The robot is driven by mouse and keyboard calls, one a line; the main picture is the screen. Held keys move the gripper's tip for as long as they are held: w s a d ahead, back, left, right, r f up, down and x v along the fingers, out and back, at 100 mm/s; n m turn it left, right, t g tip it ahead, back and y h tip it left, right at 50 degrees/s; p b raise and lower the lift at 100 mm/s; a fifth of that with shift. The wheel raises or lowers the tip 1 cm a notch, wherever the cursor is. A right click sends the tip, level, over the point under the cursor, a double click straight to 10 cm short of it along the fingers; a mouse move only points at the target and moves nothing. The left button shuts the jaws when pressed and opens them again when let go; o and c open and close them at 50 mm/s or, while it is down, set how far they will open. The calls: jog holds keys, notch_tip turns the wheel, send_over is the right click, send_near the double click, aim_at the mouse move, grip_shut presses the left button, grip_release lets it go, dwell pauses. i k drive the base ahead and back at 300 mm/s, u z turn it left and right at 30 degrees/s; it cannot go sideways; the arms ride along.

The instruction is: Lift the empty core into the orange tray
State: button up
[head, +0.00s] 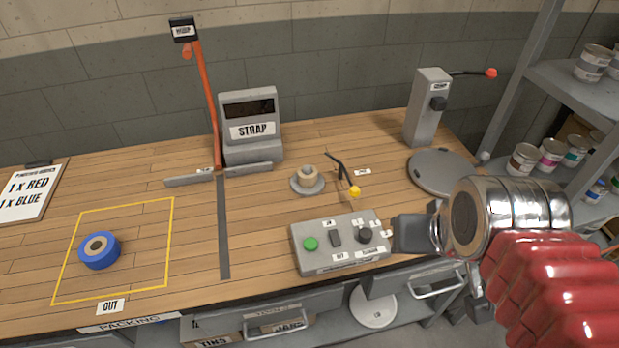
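I see no orange tray in this view.
A blue roll (99,250) lies inside a yellow outline at left. The grey control box (340,243), strap machine (250,125), lever post (428,110) and round plate (442,174) stand on the bench. Shelves with cans are at right. Wood left of the control box is clear.

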aim_at(307, 181)
jog(key=k, duration=1.65)
jog(key=u, duration=1.1)
jog(key=i, duration=1.65)
jog(key=u, duration=0.05)
